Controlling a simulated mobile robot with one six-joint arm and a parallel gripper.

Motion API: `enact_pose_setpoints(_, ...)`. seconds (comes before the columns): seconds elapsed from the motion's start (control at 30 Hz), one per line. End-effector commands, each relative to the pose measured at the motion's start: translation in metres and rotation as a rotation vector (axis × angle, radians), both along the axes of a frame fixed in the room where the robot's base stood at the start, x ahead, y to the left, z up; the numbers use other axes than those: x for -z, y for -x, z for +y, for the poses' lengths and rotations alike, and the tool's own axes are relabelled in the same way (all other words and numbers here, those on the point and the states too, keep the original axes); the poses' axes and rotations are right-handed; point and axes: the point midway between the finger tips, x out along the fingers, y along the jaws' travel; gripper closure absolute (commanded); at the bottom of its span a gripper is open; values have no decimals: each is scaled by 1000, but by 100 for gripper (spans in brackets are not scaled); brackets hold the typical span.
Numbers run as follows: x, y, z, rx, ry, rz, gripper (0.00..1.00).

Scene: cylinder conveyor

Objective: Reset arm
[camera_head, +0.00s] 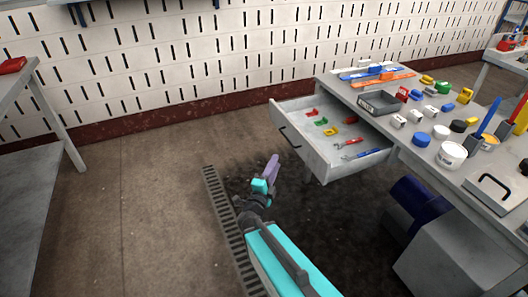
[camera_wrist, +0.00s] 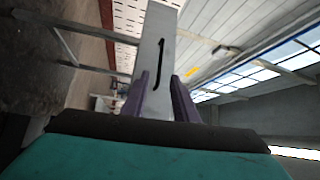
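My arm reaches out low over the floor, and my gripper (camera_head: 272,164) with purple fingers stands in front of the open drawer (camera_head: 291,146), to the left of it and apart from it. In the wrist view, the two fingers of my gripper (camera_wrist: 159,77) stand apart with a gap between them, and I see nothing held. Beyond them is the drawer's grey front (camera_wrist: 153,32) with its dark handle (camera_wrist: 159,62), turned sideways in that view. The head view shows the fingers nearly edge-on.
The drawer holds red, green and yellow parts and wrenches. The workbench (camera_head: 417,147) above it carries a grey tray (camera_head: 382,103), jars and many small coloured items. A grey table (camera_head: 30,130) stands at the left. The floor (camera_head: 135,190) between is clear, with a grate (camera_head: 222,210).

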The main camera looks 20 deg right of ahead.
Motion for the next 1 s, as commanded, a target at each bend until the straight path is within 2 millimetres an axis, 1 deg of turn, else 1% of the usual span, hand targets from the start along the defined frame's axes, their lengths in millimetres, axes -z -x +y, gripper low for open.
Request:
enact_pose_setpoints(0.27, -2, 2, -3, 4, 0, 5, 74)
enact_pose_setpoints(0.57, 15, 16, -11, 9, 20, 62, 74)
enact_pose_setpoints(0.67, 25, 16, -7, -26, 38, 102, 74)
enact_pose_setpoints(0.77, 40, 12, 2, -84, 55, 163, 74)
enact_pose_setpoints(0.97, 75, 7, 26, -220, 91, 308, 74)
enact_pose_setpoints(1.0, 84, 7, 32, -251, 99, 344, 74)
